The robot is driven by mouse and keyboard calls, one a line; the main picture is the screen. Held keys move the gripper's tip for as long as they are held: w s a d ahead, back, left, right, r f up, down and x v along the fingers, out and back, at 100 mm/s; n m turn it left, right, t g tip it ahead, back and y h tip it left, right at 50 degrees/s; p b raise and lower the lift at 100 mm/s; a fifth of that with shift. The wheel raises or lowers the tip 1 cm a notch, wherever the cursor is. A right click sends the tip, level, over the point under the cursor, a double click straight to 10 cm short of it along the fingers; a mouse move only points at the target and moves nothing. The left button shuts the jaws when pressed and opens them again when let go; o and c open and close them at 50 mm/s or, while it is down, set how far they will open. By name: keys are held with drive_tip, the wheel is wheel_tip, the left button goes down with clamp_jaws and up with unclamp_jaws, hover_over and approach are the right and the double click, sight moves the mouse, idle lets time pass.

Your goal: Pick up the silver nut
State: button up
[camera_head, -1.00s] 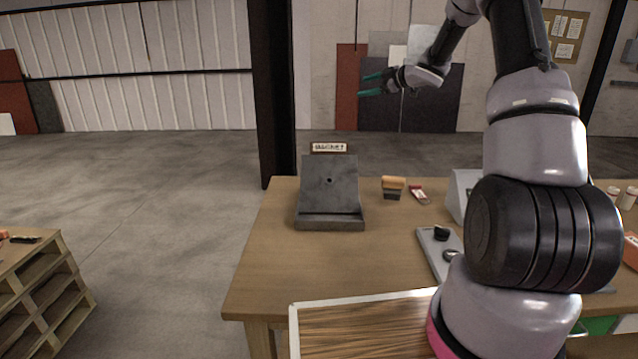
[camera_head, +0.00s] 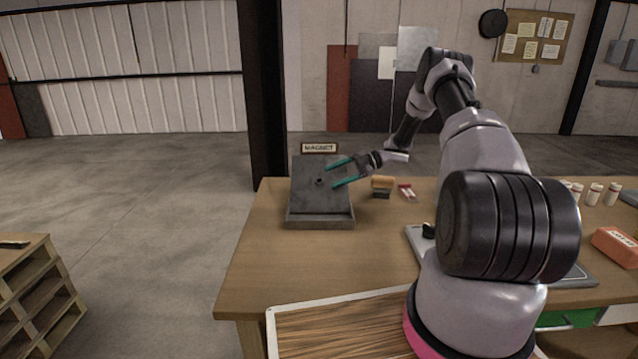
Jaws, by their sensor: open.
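No silver nut can be made out clearly. A small dark spot (camera_head: 319,182) shows on the sloped face of the grey magnet stand (camera_head: 320,218); it is too small to tell what it is. My gripper (camera_head: 340,174) is open, with its two teal fingers pointing left. In the picture the fingers overlap the upper right of the sloped face, just right of the dark spot. I cannot tell how far they are from the face. Nothing shows between the fingers.
A sign reading MAGNET (camera_head: 319,148) stands behind the stand. A grey tray (camera_head: 415,238) is partly hidden by my arm. The table's left front is clear.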

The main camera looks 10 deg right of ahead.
sight(320, 180)
drive_tip(key=shift+x, duration=2.8)
drive_tip(key=shift+w, duration=0.2)
clamp_jaws()
